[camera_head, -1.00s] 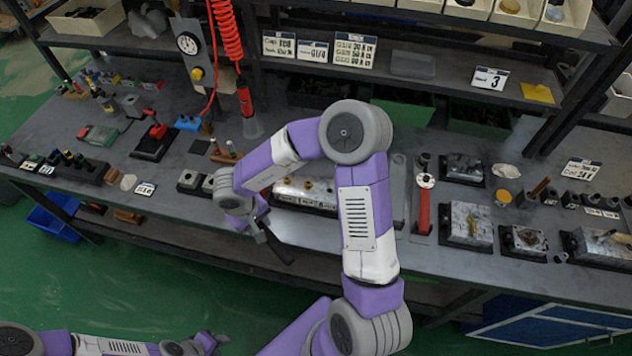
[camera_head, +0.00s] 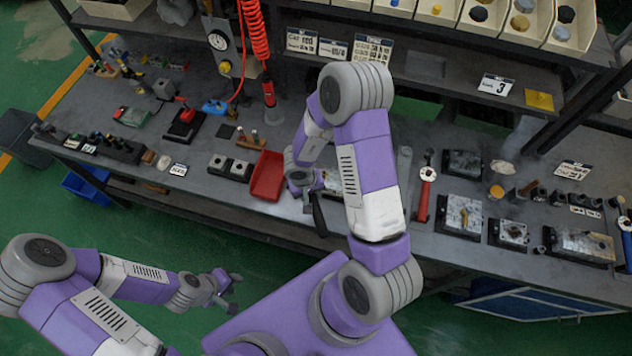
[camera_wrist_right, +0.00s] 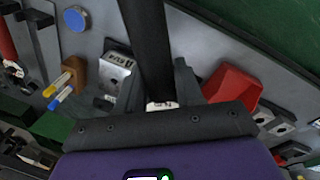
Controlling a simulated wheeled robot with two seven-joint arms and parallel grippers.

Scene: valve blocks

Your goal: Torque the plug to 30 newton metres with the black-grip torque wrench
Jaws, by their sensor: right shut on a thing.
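My right gripper (camera_head: 306,190) is shut on a black bar-like tool with a black grip (camera_head: 319,214), which appears to be the torque wrench. Its dark shaft (camera_wrist_right: 148,40) runs up through the right wrist view between the fingers; its head is not clear. The gripper is at the bench's front edge, beside a metal valve block (camera_head: 332,181) that my right arm partly hides. A metal block (camera_wrist_right: 117,72) lies left of the shaft in the wrist view. I cannot make out the plug. My left gripper (camera_head: 234,291) hangs over the floor, apart from everything; its jaws are too small to judge.
A red tray (camera_head: 267,176) lies left of my right gripper. A red-grip wrench (camera_head: 424,196) lies right of my arm, with several metal blocks (camera_head: 459,216) beyond. A blue-grip tool (camera_head: 625,240) is at the right edge. Shelves and bins stand behind; green floor lies in front.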

